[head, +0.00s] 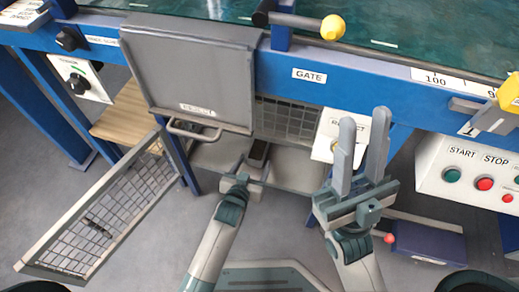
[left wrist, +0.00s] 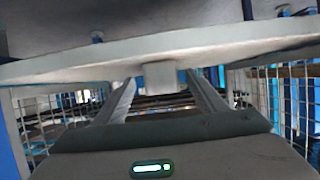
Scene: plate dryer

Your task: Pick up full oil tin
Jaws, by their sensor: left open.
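I cannot make out an oil tin for certain in either view. My left gripper (head: 258,158) reaches forward under the machine, below the grey hanging panel (head: 195,75). A small dark shape lies around its fingers, and I cannot tell what it is. In the left wrist view the two fingers (left wrist: 165,88) are spread apart and point into a space with wire mesh on both sides. A pale block (left wrist: 160,76) under a pale plate (left wrist: 140,55) shows between them. My right gripper (head: 363,118) points up in front of the machine, its fingers apart with nothing between them.
An open mesh door (head: 105,215) swings out at the left, beside my left arm. The blue frame (head: 340,85) marked GATE crosses above. A START/STOP box (head: 470,175) is at the right. A dark blue box (head: 430,243) is low at the right. Grey floor is clear between.

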